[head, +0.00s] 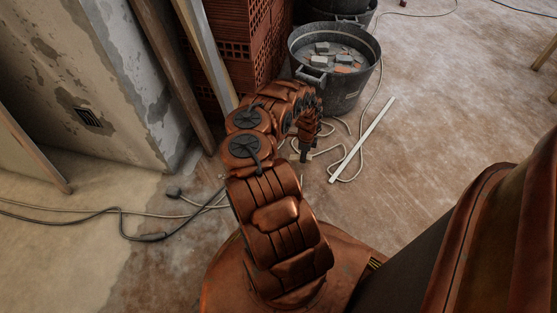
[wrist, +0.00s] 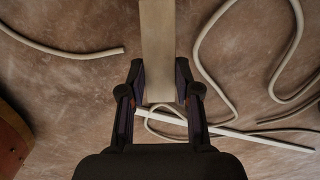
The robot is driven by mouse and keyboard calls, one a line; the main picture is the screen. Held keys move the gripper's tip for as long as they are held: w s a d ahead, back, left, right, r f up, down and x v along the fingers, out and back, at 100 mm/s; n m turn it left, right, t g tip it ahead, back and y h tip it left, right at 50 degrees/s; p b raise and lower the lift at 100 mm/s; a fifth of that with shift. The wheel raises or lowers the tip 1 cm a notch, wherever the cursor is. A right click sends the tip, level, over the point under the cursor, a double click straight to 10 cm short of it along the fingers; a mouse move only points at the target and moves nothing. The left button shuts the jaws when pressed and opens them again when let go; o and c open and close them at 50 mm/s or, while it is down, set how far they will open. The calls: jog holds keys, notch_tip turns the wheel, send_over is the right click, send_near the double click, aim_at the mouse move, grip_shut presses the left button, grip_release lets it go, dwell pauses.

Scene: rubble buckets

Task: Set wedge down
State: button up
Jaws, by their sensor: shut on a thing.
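The wedge (wrist: 157,45) is a long, pale wooden piece. In the wrist view it lies between the two dark fingers of my gripper (wrist: 162,97) and runs away from them to the top edge. My gripper is shut on it near its close end. In the head view my gripper (head: 304,154) points down over the floor, left of a white strip; the wedge is mostly hidden there by my arm. I cannot tell whether the wedge touches the floor.
A dark bucket (head: 345,92) of rubble stands beyond my gripper, beside stacked red bricks (head: 268,35). A white strip (head: 362,139) and loose cables (head: 340,158) lie on the floor close by. Boards lean at the left. Open floor (head: 440,110) lies to the right.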

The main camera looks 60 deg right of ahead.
jog(key=w+a, duration=0.1)
jog(key=w, duration=0.2)
jog(key=w+a+b, duration=0.1)
jog(key=w, duration=0.2)
jog(key=w+a+f+b, duration=0.1)
jog(key=w, duration=0.2)
jog(key=shift+w+a, duration=0.1)
jog(key=shift+a, duration=0.2)
jog(key=shift+w+a+f+b, duration=0.1)
jog(key=shift+w+f+b, duration=0.15)
jog(key=shift+f+b, duration=0.55)
jog(key=shift+w+a+f+b, duration=0.1)
jog(key=shift+w+f+b, duration=0.15)
jog(key=shift+f+b, duration=0.55)
jog(key=shift+f, duration=0.3)
jog(key=o, duration=1)
jog(key=shift+o, duration=0.2)
